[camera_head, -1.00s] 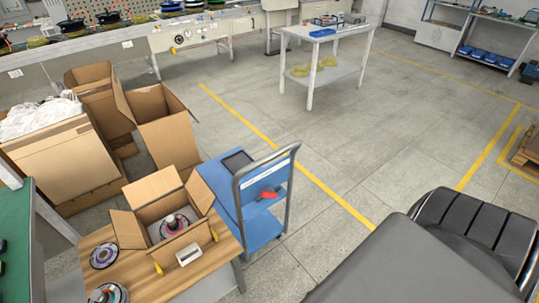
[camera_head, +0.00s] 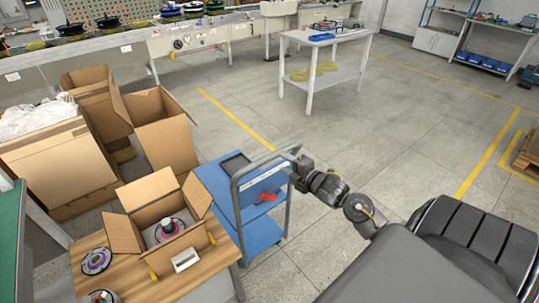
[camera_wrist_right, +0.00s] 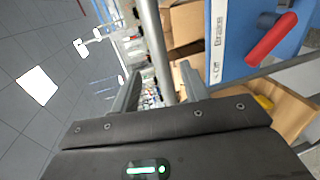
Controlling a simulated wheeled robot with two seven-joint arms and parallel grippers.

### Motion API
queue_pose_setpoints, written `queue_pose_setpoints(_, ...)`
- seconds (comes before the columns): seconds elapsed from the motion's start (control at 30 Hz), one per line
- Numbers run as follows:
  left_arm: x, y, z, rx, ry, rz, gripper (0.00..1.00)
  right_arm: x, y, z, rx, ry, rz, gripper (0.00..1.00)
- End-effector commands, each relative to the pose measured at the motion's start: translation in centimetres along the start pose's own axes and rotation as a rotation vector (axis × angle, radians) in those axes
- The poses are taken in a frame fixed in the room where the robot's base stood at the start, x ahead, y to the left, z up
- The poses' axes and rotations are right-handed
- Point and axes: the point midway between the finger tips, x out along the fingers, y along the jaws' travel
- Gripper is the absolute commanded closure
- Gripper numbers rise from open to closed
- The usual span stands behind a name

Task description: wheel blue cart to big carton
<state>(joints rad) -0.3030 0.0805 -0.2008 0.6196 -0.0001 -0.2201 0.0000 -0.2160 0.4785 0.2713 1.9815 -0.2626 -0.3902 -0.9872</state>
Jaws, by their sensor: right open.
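The blue cart (camera_head: 261,237) stands right of the wooden table, its grey tubular handle (camera_head: 236,200) upright at the near end. My right gripper (camera_head: 292,160) is at the top right corner of this handle. In the right wrist view, the open fingers (camera_wrist_right: 158,74) have the grey handle bar (camera_wrist_right: 151,35) between them in the picture; I cannot tell if they touch it. A big carton (camera_head: 62,168) filled with white wrapping stands at the left. My left gripper is not in view.
Open empty cartons (camera_head: 165,140) stand beside the big carton. A wooden table (camera_head: 208,263) with a smaller open carton (camera_head: 143,228) is left of the cart. A white table (camera_head: 318,87) stands farther back.

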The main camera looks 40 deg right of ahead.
Motion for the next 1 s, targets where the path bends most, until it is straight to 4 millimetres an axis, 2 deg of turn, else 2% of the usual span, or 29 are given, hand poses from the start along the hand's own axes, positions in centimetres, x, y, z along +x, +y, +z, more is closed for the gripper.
queue_pose_setpoints(0.3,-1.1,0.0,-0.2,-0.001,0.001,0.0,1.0,5.9,0.2,0.0,0.006,-0.001,0.0,0.55)
queue_pose_setpoints(0.5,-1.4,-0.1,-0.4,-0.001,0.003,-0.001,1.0,8.6,0.1,-0.1,0.004,0.001,0.0,0.55)
queue_pose_setpoints(0.7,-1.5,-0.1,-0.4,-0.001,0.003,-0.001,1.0,9.6,0.0,-0.1,0.003,0.001,-0.001,0.55)
queue_pose_setpoints(0.93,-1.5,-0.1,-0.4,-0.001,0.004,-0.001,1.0,9.6,-0.1,-0.1,0.003,0.001,-0.001,0.55)
queue_pose_setpoints(1.0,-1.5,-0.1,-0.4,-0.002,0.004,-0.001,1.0,9.6,-0.1,-0.1,0.003,0.001,-0.001,0.63)
